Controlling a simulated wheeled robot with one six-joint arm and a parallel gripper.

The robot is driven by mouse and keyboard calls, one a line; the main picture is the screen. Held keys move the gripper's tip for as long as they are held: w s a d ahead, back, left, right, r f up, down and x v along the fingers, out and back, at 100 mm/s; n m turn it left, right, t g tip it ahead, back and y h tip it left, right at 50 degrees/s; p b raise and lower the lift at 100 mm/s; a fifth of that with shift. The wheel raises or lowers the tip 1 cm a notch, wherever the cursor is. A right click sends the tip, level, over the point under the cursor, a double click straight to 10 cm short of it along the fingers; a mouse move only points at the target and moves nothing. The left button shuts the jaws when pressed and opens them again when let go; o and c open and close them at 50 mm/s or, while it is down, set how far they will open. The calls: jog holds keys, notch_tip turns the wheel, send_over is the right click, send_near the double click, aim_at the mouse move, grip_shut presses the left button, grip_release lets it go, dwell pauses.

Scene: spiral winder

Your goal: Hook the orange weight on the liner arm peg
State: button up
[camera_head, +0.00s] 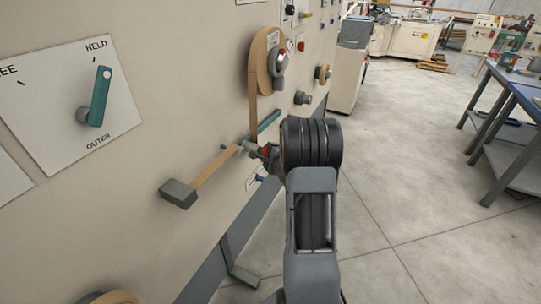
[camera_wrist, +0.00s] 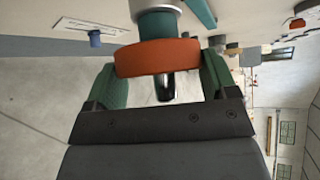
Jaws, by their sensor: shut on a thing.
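The orange weight (camera_wrist: 157,57) is a flat, round-edged disc in the wrist view. My gripper (camera_wrist: 160,62) is shut on it, with one green finger at each side. A pale grey cylinder with a teal band (camera_wrist: 157,22) lies directly beyond the weight, in line with it. A dark rounded tip (camera_wrist: 165,86) shows on the near side of the weight, between the fingers. I cannot tell whether it runs through the weight. In the head view the weight (camera_head: 265,150) is a small orange patch at my gripper (camera_head: 266,152), by the panel, partly hidden by my wrist.
A teal bar (camera_head: 268,122) and a tan strip (camera_head: 215,167) with a grey block (camera_head: 178,193) at its end project near my gripper. A tan roll (camera_head: 262,62) and knobs (camera_head: 303,97) are on the panel above. Open floor (camera_head: 400,190) lies to the right.

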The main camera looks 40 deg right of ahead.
jog(key=shift+f+b, duration=1.8)
jog(key=shift+f, duration=1)
jog(key=o, duration=1.5)
jog(key=shift+f, duration=0.15)
jog(key=p+v, duration=0.1)
jog(key=v, duration=1.3)
jog(key=shift+p, duration=0.4)
jog(key=s+d+f+n+g, duration=0.2)
jog(key=s+f+n+g, duration=0.3)
jog(key=n+g, duration=0.15)
jog(key=s+a+r+n+g+p, duration=0.3)
jog(key=a+n, duration=0.1)
jog(key=n, duration=0.2)
jog(key=s+a+r+n+y+p, duration=0.1)
jog(key=a+r+n+p, duration=0.3)
jog(key=a+r, duration=0.7)
jog(key=s+a+r+n+y+p, duration=0.2)
jog(key=a+r+n+p, duration=0.3)
jog(key=a+r+n, duration=0.3)
notch_tip(320, 180, up, 4)
jog(key=s+a, duration=0.1)
jog(key=a, duration=0.1)
jog(key=shift+s+a+r+g+y, duration=0.25)
jog(key=shift+s+a+g+y, duration=0.05)
jog(key=shift+a+g, duration=0.1)
